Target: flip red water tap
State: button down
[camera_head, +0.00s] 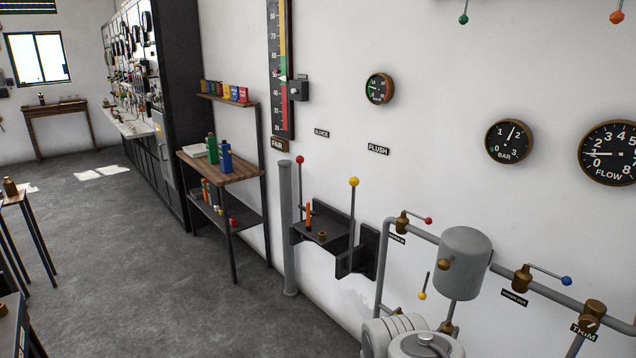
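The red water tap is a brass valve (402,223) on a grey pipe on the right-hand wall, with a thin lever ending in a red ball (429,221). The lever points right and slightly down, roughly along the pipe. A small dark label (397,239) sits under the valve. My gripper is not in view, so its state does not show.
A grey tank (465,262) stands right of the red tap. A blue-ball tap (566,281) and a yellow-ball lever (422,296) are nearby. A black bracket (355,258) with tall levers juts out left of the pipe.

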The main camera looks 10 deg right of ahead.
aim_at(428, 220)
jog(key=z, duration=0.75)
jog(key=i, duration=0.7)
jog(key=u, duration=2.1)
